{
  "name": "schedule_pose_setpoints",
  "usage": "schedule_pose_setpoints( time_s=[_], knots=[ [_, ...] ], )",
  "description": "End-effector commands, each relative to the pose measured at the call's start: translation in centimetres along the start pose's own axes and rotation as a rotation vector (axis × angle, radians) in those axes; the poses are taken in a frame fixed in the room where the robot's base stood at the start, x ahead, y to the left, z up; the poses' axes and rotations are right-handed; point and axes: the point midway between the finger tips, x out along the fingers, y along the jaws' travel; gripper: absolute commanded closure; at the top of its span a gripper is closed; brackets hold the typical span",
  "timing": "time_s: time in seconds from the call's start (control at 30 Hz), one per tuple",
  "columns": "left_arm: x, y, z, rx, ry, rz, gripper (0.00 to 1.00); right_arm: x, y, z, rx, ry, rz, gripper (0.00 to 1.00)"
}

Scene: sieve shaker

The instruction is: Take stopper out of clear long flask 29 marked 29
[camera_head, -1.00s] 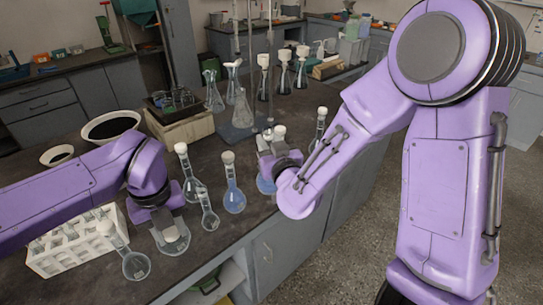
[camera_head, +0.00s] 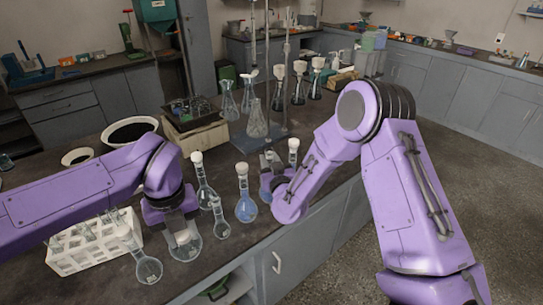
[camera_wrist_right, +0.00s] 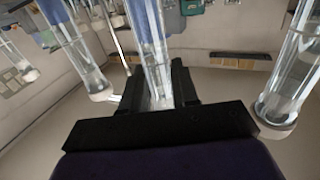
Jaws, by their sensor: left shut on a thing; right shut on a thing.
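Several clear long flasks with pale stoppers stand on the dark bench; no number is readable, so I cannot tell which is 29. My left gripper (camera_head: 180,222) is shut at the neck of a round-bottomed flask (camera_head: 186,247) near the front edge; its top is hidden by the gripper. My right gripper (camera_head: 270,163) is shut around a clear glass neck (camera_wrist_right: 155,50), shown in the right wrist view between its black fingers (camera_wrist_right: 158,90). A bluish flask body (camera_head: 265,192) shows below this gripper. A white stopper (camera_head: 293,145) shows just right of it.
Beside the grippers stand a stoppered flask (camera_head: 203,192), a blue-filled flask (camera_head: 246,208) and a small flask (camera_head: 221,226). A white tube rack (camera_head: 95,252) and another flask (camera_head: 149,269) are at front left. In the right wrist view, neighbouring glassware (camera_wrist_right: 290,75) is close on both sides.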

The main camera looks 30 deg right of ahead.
Motion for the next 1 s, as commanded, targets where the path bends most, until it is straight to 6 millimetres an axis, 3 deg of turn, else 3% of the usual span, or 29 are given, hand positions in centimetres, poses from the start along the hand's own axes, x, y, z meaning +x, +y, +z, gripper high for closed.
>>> schedule_pose_setpoints(
  time_s=[0.2, 0.63, 0.67, 0.7, 1.0],
  knots=[
    [-1.0, 0.0, 0.0, 0.0, 0.0, 0.0, 1.0, 0.0, 0.0, 1.8, 0.0, 0.0, 0.0, 1.0],
    [-0.5, 0.0, 0.0, 0.0, 0.0, 0.0, 1.0, 0.0, 0.0, 2.4, 0.0, 0.002, 0.0, 1.0],
    [-0.6, 0.0, 0.0, 0.0, 0.0, 0.0, 1.0, 0.0, 0.0, 2.4, 0.0, 0.0, 0.0, 0.61],
    [-0.6, 0.0, 0.0, 0.0, 0.0, 0.0, 1.0, 0.0, 0.0, 2.4, 0.0, 0.0, 0.0, 0.48],
    [-0.8, 0.0, 0.0, 0.0, 0.0, 0.0, 1.0, 0.0, 0.0, 2.2, 0.0, 0.0, 0.001, 0.45]
  ],
)
